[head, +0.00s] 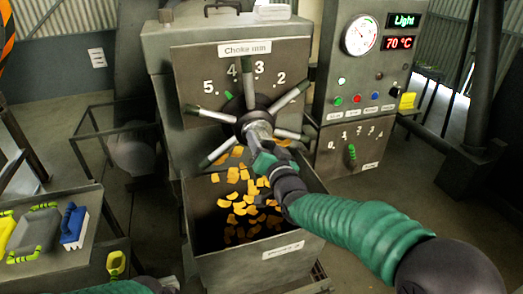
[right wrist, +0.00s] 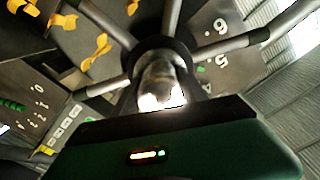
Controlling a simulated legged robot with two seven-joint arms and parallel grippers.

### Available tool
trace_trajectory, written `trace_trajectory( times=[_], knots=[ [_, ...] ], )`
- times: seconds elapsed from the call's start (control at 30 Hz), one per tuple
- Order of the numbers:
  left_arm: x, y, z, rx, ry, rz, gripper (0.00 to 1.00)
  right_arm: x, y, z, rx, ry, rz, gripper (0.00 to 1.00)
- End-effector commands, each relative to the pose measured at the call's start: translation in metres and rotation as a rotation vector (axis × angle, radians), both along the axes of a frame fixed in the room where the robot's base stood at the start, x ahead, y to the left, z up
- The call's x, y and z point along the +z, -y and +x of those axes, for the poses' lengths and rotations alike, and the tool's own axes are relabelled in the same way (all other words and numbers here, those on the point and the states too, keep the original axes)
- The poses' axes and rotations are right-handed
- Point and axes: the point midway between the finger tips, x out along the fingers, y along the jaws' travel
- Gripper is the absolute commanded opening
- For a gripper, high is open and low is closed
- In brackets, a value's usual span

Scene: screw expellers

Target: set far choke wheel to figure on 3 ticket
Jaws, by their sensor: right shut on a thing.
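The choke wheel (head: 247,108) has a dark hub and several grey spokes with dark green ends. It stands before a plate (head: 195,62) marked "Choke mm" with figures 5, 4, 3 and 2 in view. A small green pointer (head: 228,95) shows between 5 and 4. My right gripper (head: 258,133) is shut on the wheel at its hub; its fingers partly cover the hub. In the right wrist view the hub (right wrist: 160,48) and spokes fill the middle, with figures 6 and 5 at upper right.
A bin (head: 212,262) with yellow pieces stands below the wheel. A control panel (head: 345,75) with a gauge, a "Light" display and 70 °C is at right. A side table (head: 90,245) at left holds a blue-handled brush (head: 73,228). Small tickets are unreadable.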

Motion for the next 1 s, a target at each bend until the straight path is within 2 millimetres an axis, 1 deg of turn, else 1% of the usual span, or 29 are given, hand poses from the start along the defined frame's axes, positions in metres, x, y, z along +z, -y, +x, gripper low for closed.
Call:
trace_trajectory(
  times=[0.03, 0.2, 0.43, 0.7, 1.0],
  knots=[
    [-0.008, 0.000, 0.000, 0.000, 0.000, 0.000, 0.36, -0.008, -0.001, -0.001, 0.002, -0.017, 0.033, 0.00],
    [-0.018, 0.000, 0.000, 0.000, 0.000, 0.000, 0.36, -0.007, -0.001, -0.001, 0.002, -0.059, 0.155, 0.00],
    [-0.027, 0.000, 0.000, 0.000, 0.000, 0.000, 0.36, -0.006, -0.001, -0.001, 0.001, -0.096, 0.266, 0.00],
    [-0.030, 0.000, 0.000, 0.000, 0.000, 0.000, 0.36, -0.006, -0.001, -0.001, 0.001, -0.117, 0.320, 0.00],
    [-0.030, 0.000, 0.000, 0.000, 0.000, 0.000, 0.36, -0.006, -0.001, -0.001, 0.000, -0.120, 0.325, 0.00]
  ],
)
